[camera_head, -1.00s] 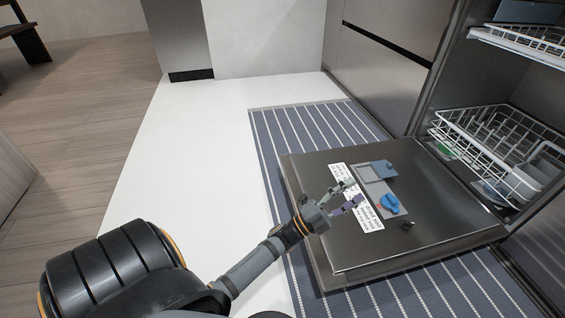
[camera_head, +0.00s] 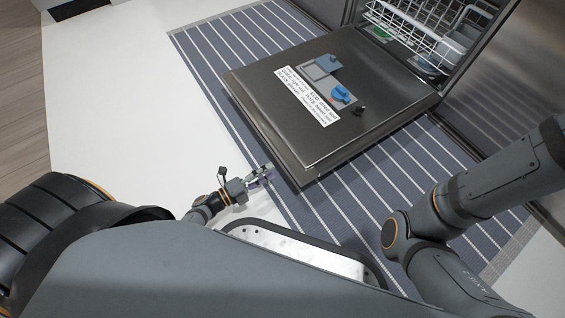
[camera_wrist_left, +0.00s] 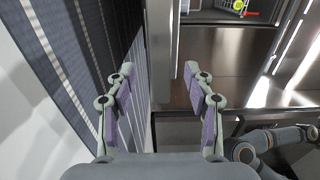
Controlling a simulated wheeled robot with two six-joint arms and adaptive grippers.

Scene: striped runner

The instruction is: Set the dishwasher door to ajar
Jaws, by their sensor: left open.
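The dishwasher door (camera_head: 285,135) is folded down and lies open, roughly level, low over the striped runner. Its steel inner face shows a white label (camera_head: 307,112) and a detergent dispenser with a blue knob (camera_head: 341,94). In the left wrist view, the left gripper's fingers (camera_wrist_left: 158,78) are spread on either side of the grey door edge (camera_wrist_left: 161,50). I cannot tell whether they touch it. My right arm shows at the right, but its gripper is out of view.
The dishwasher's white wire rack (camera_head: 415,35) stands inside the opening behind the door. The striped runner (camera_head: 215,75) lies under and around the door. White floor (camera_head: 110,110) is clear to the left. My right arm crosses the runner at the right.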

